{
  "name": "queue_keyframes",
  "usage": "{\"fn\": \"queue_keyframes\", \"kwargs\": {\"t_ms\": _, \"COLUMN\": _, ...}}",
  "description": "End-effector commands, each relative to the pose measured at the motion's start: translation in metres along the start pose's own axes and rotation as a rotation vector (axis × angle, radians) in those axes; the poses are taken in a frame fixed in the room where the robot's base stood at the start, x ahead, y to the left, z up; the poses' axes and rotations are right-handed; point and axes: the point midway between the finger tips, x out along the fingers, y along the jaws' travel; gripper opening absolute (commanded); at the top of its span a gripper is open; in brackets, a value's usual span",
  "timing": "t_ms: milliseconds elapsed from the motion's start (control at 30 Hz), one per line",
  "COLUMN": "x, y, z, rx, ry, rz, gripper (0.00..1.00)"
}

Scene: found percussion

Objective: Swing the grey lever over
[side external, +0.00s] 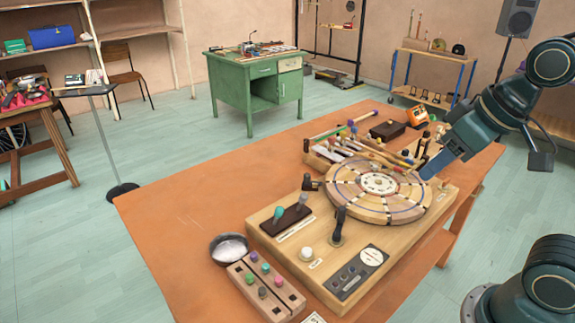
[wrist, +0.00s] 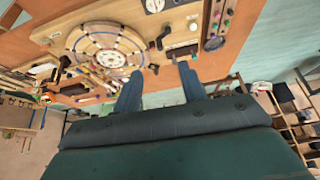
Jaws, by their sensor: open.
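A grey-knobbed lever (side external: 303,199) stands on a dark slotted plate (side external: 292,221) at the left of the wooden box, beside a teal-knobbed lever (side external: 279,213). The plate also shows in the wrist view (wrist: 183,52), but the grey knob is too small to make out there. My gripper (side external: 432,168) is at the right side of the spoked wheel, apart from the grey lever. In the wrist view my gripper (wrist: 160,78) is open, with nothing between its two blue fingers.
The spoked wooden wheel (side external: 345,204) lies between my gripper and the plate. A black lever (side external: 338,226) and a white knob (side external: 306,254) stand nearby. A metal bowl (side external: 216,248) and a peg block (side external: 240,273) are at the front. The table's left part (side external: 185,205) is clear.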

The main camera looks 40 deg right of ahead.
Motion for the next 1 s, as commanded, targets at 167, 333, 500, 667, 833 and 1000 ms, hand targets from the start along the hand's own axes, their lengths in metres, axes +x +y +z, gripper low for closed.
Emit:
{"fn": "queue_keyframes", "kwargs": {"t_ms": 167, "x": 0.018, "y": -0.003, "z": -0.032, "rx": 0.029, "ry": -0.019, "rz": 0.001, "gripper": 0.41}}
{"fn": "queue_keyframes", "kwargs": {"t_ms": 333, "x": 0.040, "y": -0.007, "z": -0.063, "rx": 0.057, "ry": -0.032, "rz": 0.002, "gripper": 0.41}}
{"fn": "queue_keyframes", "kwargs": {"t_ms": 500, "x": 0.068, "y": -0.011, "z": -0.091, "rx": 0.084, "ry": -0.045, "rz": 0.005, "gripper": 0.41}}
{"fn": "queue_keyframes", "kwargs": {"t_ms": 667, "x": 0.098, "y": -0.016, "z": -0.114, "rx": 0.109, "ry": -0.057, "rz": 0.008, "gripper": 0.41}}
{"fn": "queue_keyframes", "kwargs": {"t_ms": 833, "x": 0.133, "y": -0.022, "z": -0.136, "rx": 0.134, "ry": -0.069, "rz": 0.013, "gripper": 0.41}}
{"fn": "queue_keyframes", "kwargs": {"t_ms": 1000, "x": 0.164, "y": -0.026, "z": -0.150, "rx": 0.155, "ry": -0.077, "rz": 0.018, "gripper": 0.41}}
